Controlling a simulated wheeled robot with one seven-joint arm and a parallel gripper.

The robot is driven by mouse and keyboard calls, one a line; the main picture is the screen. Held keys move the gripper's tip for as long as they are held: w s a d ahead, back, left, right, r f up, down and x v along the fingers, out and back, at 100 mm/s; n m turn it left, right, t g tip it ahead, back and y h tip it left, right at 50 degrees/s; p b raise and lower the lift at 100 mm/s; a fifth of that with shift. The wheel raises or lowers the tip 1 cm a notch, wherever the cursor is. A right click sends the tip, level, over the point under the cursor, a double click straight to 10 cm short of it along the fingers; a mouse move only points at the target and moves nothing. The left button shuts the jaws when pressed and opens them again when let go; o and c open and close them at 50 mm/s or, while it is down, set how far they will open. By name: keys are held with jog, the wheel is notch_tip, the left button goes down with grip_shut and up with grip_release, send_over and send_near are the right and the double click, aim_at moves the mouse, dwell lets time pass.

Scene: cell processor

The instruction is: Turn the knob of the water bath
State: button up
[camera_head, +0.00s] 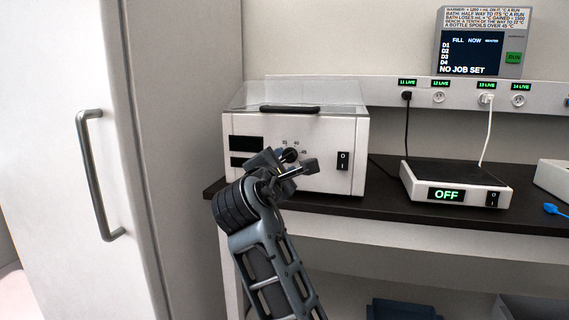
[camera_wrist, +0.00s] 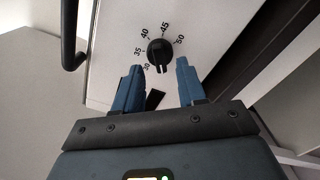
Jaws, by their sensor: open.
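The water bath (camera_head: 335,132) is a white box with a clear lid and a black handle, standing on the dark bench top. Its knob (camera_wrist: 159,51) is black and round with a pointer, ringed by numbers from 30 to 50 on the front panel. In the head view the knob (camera_head: 290,155) is partly covered by my gripper (camera_head: 291,160). My gripper (camera_wrist: 160,68) is open and empty in the wrist view. Its two blue fingertips are just short of the knob, one on each side; I cannot tell whether they touch it. A black rocker switch (camera_head: 343,160) is right of the knob.
A flat heater-like device (camera_head: 455,184) reading OFF stands to the right on the bench (camera_head: 380,206). Sockets with a black cord (camera_head: 407,125) and a white cord (camera_head: 487,130) line the wall. A tall cabinet with a long handle (camera_head: 95,175) is at the left.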

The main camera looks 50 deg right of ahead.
aim_at(289, 156)
jog(key=shift+x, duration=1.2)
grip_shut()
